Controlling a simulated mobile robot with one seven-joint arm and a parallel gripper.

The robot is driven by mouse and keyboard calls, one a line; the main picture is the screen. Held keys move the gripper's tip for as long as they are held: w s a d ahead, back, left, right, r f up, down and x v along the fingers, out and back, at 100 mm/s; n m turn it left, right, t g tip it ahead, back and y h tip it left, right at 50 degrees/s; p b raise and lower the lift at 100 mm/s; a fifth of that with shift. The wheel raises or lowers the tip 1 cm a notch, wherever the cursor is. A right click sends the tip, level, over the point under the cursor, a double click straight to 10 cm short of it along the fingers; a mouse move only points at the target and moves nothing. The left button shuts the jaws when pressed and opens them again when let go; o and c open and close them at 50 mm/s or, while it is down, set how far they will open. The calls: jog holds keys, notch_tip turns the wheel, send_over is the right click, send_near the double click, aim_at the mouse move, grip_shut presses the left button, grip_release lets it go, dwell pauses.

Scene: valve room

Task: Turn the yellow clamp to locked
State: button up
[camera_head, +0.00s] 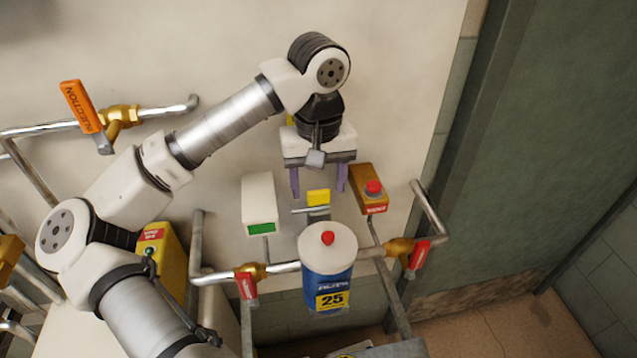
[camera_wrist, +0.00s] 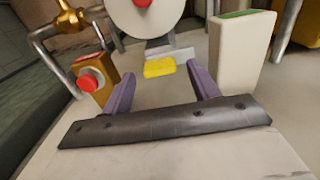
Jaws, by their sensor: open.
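The yellow clamp (camera_head: 318,197) is a small yellow block on a grey metal bracket, just above the white-topped blue canister (camera_head: 328,265) in the head view. In the wrist view the clamp (camera_wrist: 159,68) lies beyond the fingertips, between their lines. My gripper (camera_head: 319,192) is open, with its purple fingers pointing down toward the clamp, one on each side. In the wrist view my gripper (camera_wrist: 163,75) shows nothing held between the fingers. I cannot tell whether either finger touches the clamp.
A box with a red button (camera_head: 369,190) stands close right of my gripper. A white box with a green panel (camera_head: 259,205) stands close left. Pipes with red-handled valves (camera_head: 418,256) flank the canister. An orange-handled valve (camera_head: 82,106) is at upper left.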

jog(key=shift+f, duration=0.8)
jog(key=shift+c, duration=0.4)
jog(key=c, duration=0.9)
